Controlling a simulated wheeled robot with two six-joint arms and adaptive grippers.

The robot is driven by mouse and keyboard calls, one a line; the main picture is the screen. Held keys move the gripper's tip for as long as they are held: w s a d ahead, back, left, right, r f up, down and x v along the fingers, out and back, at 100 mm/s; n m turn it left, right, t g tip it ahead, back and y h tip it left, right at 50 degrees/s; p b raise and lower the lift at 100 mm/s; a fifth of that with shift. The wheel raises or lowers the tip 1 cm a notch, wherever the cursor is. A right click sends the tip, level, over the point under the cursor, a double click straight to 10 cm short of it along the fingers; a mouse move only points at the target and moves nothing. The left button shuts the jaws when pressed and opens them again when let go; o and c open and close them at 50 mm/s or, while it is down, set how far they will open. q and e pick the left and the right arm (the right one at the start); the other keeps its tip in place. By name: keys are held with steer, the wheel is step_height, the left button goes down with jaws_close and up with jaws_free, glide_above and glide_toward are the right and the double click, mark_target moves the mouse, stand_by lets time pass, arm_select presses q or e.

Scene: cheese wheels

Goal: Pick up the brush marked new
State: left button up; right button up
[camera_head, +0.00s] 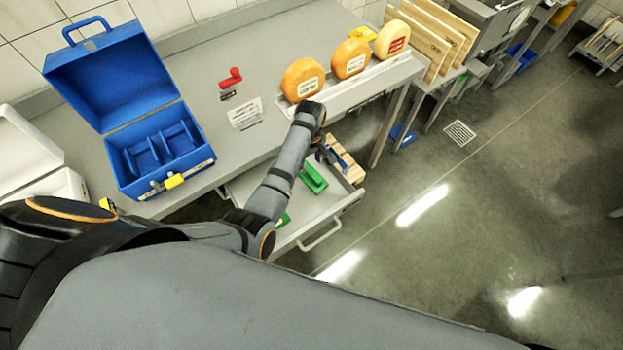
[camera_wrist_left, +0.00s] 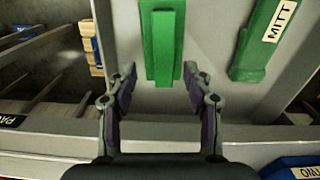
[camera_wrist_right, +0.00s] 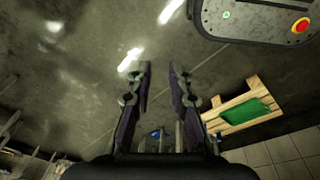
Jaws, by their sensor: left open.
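A green brush-like item (camera_head: 313,178) lies in the open drawer (camera_head: 236,190). It shows in the left wrist view (camera_wrist_left: 163,40) with no readable label. My left gripper (camera_head: 325,155) is at the drawer; in its wrist view the open fingers (camera_wrist_left: 160,68) stand either side of the green item's near end, with nothing gripped. A second green item (camera_wrist_left: 262,45), its white label reading "MITT", lies to the right; part of a green item (camera_head: 284,219) shows behind my arm. No label reading "new" can be made out. My right gripper (camera_wrist_right: 160,66) is open and empty above the floor.
On the counter are an open blue toolbox (camera_head: 190,172), a red item (camera_head: 231,77), a sign (camera_head: 245,113) and three cheese wheels (camera_head: 303,79). A crate (camera_wrist_right: 240,108) stands on the floor.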

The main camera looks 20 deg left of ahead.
mark_target(311, 171)
arm_select(q)
steer(key=f+b, duration=0.1)
steer(key=b, duration=0.1)
steer(key=f+b, duration=0.2)
steer(key=s+f+b, duration=0.1)
steer(key=b, duration=0.1)
steer(key=shift+d+f, duration=0.25)
steer(key=shift+f, duration=0.1)
steer(key=shift+w+f+b, duration=0.1)
steer(key=shift+f+b, duration=0.15)
steer(key=shift+b, duration=0.05)
steer(key=shift+r, duration=0.25)
steer(key=c, duration=0.3)
steer(key=shift+c, duration=1.1)
steer(key=c, duration=0.5)
jaws_close()
arm_select(e)
steer(key=s+f, duration=0.3)
steer(key=f, duration=0.3)
steer(key=shift+d+f, duration=0.2)
steer(key=shift+f, duration=0.1)
